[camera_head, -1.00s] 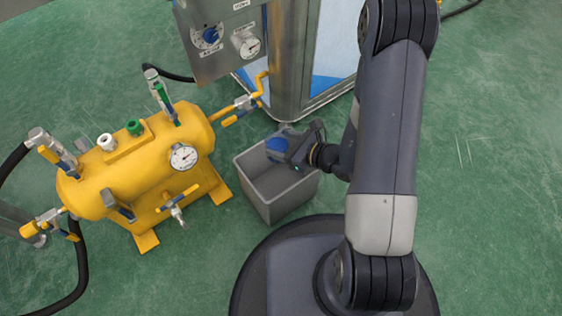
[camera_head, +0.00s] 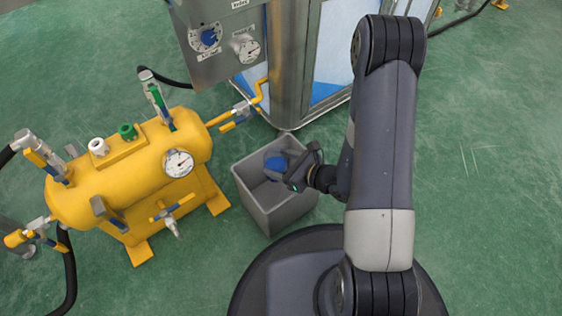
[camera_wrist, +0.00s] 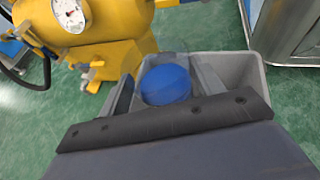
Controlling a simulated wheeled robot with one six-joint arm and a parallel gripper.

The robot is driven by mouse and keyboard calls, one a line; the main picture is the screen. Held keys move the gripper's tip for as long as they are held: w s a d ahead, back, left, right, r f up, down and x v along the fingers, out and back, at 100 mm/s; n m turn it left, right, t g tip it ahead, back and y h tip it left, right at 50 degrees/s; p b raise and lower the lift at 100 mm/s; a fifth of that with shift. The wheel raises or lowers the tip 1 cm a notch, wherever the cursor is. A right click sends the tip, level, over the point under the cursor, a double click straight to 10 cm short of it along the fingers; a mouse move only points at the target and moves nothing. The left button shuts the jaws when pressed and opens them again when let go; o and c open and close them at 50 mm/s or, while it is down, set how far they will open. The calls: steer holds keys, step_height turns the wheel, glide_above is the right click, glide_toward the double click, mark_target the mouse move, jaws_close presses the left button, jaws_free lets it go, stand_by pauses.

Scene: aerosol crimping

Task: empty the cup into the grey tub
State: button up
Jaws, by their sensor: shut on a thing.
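The cup (camera_head: 274,160) is a small see-through vessel with a round blue face, which may be its base or its contents. My gripper (camera_head: 290,170) is shut on it and holds it over the open mouth of the grey tub (camera_head: 270,213). In the wrist view the cup (camera_wrist: 166,84) sits between the two fingers of my gripper (camera_wrist: 163,92), with the tub (camera_wrist: 238,68) behind and below. The cup looks tilted, but its exact angle is unclear. The tub's floor is partly hidden by the cup and gripper, and I see no contents there.
A yellow tank (camera_head: 130,175) with valves and a gauge stands left of the tub. A steel machine (camera_head: 287,65) with a dial panel (camera_head: 210,45) stands behind it. The green floor (camera_head: 490,190) is clear on the right.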

steer(key=shift+f, duration=0.55)
steer(key=shift+r, duration=0.2)
steer(key=shift+r+m+g, duration=0.35)
steer(key=shift+m+g, duration=0.45)
steer(key=shift+g, duration=0.1)
steer(key=m+g, duration=0.2)
steer(key=shift+r+g, duration=0.2)
steer(key=shift+g, duration=0.1)
steer(key=shift+r, duration=0.1)
steer(key=shift+g+p, duration=0.3)
steer(key=shift+p, duration=0.3)
steer(key=shift+m+g+p, duration=0.5)
steer(key=shift+m+p, duration=0.2)
steer(key=shift+p, duration=0.75)
steer(key=shift+w+f+m+g+p, duration=0.2)
steer(key=shift+f+m+g+p, duration=0.1)
steer(key=shift+p, duration=0.5)
steer(key=shift+w+d+m+g+p, duration=0.1)
steer(key=shift+m+g+p, duration=0.25)
steer(key=shift+p, duration=0.3)
